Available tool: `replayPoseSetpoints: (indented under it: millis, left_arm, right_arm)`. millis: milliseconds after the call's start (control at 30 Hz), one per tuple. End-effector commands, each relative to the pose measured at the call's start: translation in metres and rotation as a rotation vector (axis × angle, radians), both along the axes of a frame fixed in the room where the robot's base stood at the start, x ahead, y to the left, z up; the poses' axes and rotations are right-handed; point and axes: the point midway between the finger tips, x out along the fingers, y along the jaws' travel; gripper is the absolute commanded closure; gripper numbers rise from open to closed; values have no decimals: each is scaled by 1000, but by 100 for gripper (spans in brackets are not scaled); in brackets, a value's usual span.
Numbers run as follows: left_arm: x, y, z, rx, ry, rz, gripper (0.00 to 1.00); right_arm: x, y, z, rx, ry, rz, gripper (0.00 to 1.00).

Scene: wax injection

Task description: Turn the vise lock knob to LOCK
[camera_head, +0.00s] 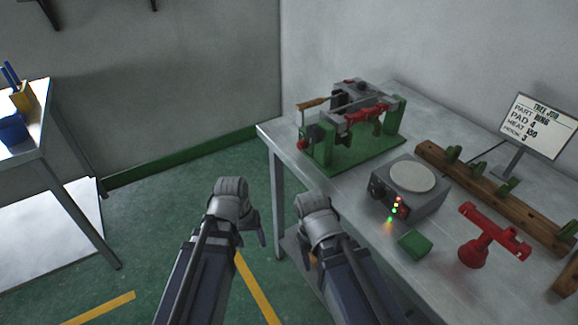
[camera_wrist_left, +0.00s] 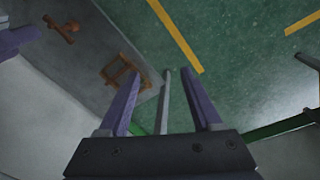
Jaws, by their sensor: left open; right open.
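A green-framed bench fixture (camera_head: 352,130) with a grey block and red clamp parts stands at the back left of the metal table. A round red knob (camera_head: 302,145) shows at its left end; I cannot read any LOCK marking or tell its setting. A red stand (camera_head: 487,236) with a crossbar is at the front right of the table. My left gripper (camera_head: 240,205) hangs over the floor, left of the table and apart from the fixture. In the left wrist view its jaws (camera_wrist_left: 165,75) are open and empty. My right gripper (camera_head: 318,207) is open near the table's left edge, touching nothing visible.
A grey box with a round plate (camera_head: 409,186) and lit lamps, a green block (camera_head: 415,244), a wooden rack (camera_head: 490,190) and a sign (camera_head: 538,126) occupy the metal table (camera_head: 345,186). Another table (camera_head: 30,130) with blue containers is at left. Green floor lies between.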

Motion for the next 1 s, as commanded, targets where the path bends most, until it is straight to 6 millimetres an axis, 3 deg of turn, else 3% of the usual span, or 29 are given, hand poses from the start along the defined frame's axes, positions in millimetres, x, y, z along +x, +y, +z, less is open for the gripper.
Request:
replayPoseSetpoints:
  millis: [33, 100, 267, 367, 567, 700, 800, 1000]
  left_arm:
    - [9, 3, -24, -46, -9, 53, 34]
    - [21, -1, -35, -142, -21, 145, 34]
    - [52, -25, -22, -421, -21, 373, 34]
    - [72, -42, -1, -609, 4, 513, 34]
    - [117, -64, 69, -1057, 139, 806, 34]
    - [143, -61, 119, -1335, 275, 962, 34]
    - [154, -55, 145, -1474, 361, 1030, 34]
    - [163, -46, 169, -1597, 449, 1080, 34]
  right_arm:
    - [0, 0, -25, 0, 0, 0, 50]
    - [0, 0, -41, 0, 0, 0, 50]
    - [0, 0, -49, 0, 0, 0, 50]
    - [0, 0, -50, 0, 0, 0, 50]
    - [0, 0, -49, 0, 0, 0, 50]
    - [0, 0, -49, 0, 0, 0, 50]
    - [0, 0, -49, 0, 0, 0, 50]
    - [0, 0, -49, 0, 0, 0, 50]
